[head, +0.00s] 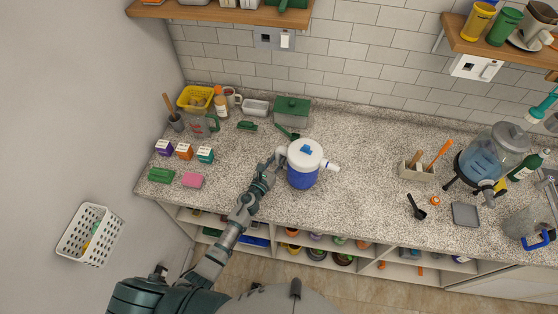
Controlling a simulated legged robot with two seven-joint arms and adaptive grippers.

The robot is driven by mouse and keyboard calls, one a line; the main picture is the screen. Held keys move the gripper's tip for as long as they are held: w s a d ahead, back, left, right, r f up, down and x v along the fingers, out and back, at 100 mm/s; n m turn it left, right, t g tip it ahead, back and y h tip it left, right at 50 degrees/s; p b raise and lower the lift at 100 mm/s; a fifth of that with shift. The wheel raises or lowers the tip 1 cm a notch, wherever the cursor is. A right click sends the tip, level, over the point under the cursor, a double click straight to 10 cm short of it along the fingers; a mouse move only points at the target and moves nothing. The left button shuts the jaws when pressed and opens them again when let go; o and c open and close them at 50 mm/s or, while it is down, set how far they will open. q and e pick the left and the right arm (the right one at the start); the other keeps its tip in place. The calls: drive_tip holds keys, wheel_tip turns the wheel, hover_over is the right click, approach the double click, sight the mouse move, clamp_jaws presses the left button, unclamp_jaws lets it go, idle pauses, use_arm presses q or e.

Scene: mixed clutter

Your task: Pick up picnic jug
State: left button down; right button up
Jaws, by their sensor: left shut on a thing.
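The picnic jug (303,175) has a blue body, a white lid with a blue knob and a white spout pointing right. My left arm reaches up from the lower left. My right gripper is not in view.
To the left are small boxes (184,151), a pink sponge (193,180) and a green block (161,175). A green-lidded container (292,111) stands behind. To the right are a utensil holder (416,171), a black scoop (416,206) and a large dispenser (490,158). Counter right of the jug is clear.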

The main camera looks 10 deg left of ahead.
use_arm(q)
drive_tip(key=shift+r, duration=0.65)
drive_tip(key=s+d+r, duration=0.1)
drive_tip(key=s+d, duration=0.2)
drive_tip(key=s, duration=1.2)
drive_tip(key=shift+s+d+p, duration=0.2)
drive_tip(key=shift+s+p, duration=0.1)
drive_tip(key=shift+s, duration=0.05)
drive_tip(key=shift+w+r, duration=0.1)
drive_tip(key=shift+w+a, duration=0.6)
drive_tip(key=shift+w, duration=1.85)
drive_tip(key=shift+w+a, duration=0.55)
drive_tip(key=shift+w, duration=1.95)
drive_tip(key=shift+w+a, duration=0.6)
drive_tip(key=shift+w, duration=1.85)
